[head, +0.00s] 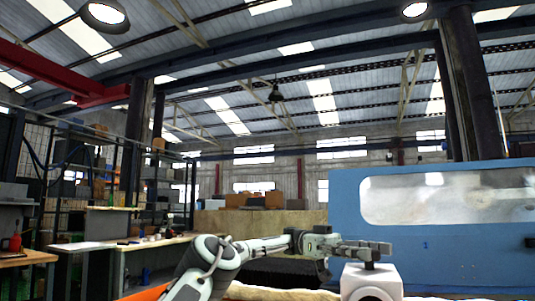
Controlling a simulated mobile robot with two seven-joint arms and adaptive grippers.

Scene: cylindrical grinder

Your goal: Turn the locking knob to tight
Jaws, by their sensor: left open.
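My left gripper (374,247) reaches in from the left on its white and grey arm, with its dark fingers pointing right. It is open, and I see nothing held in it. Just below the fingertips stands a white housing (371,284) with a rounded front. A short dark piece, which looks like a knob (370,265), sits on top of it. The fingers partly cover this piece, and I cannot tell whether they touch it. No tight mark or setting can be read. My right gripper is not in view.
A large blue machine cover (432,250) with a cloudy window (450,195) fills the right side, close behind the gripper. A workbench (120,246) with small items and shelves stand at the left. Open air lies above the gripper.

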